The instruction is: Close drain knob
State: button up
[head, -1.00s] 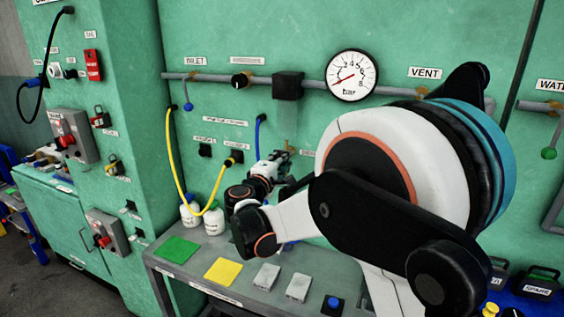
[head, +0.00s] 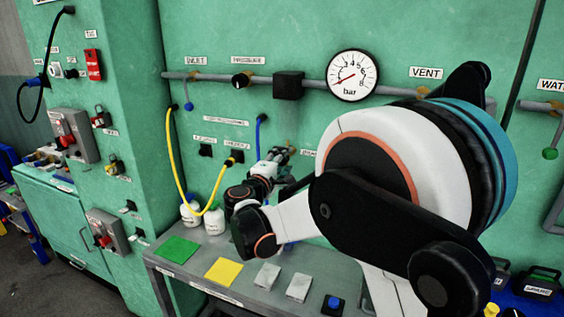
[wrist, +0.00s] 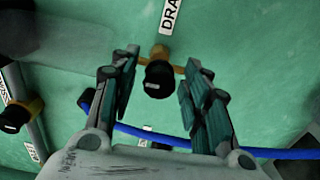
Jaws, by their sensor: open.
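The drain knob (wrist: 159,78) is a black round knob on a brass fitting (wrist: 160,51), under a white label (wrist: 171,14) of which only "DRA" shows. In the wrist view the knob lies between the two fingers of my gripper (wrist: 161,62), with a visible gap on either side. My gripper is open and holds nothing. In the head view my gripper (head: 280,155) is up at the green panel, right of the blue hose, and the knob is hidden there.
A blue hose (wrist: 185,146) runs below the knob. A second black knob on brass (wrist: 18,115) is at the left of the wrist view. In the head view a pressure gauge (head: 352,76) and pipe are above, and a grey bench (head: 190,272) with colored pads stands below.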

jog(key=v, duration=1.1)
jog(key=shift+s, duration=0.4)
jog(key=shift+a, duration=0.1)
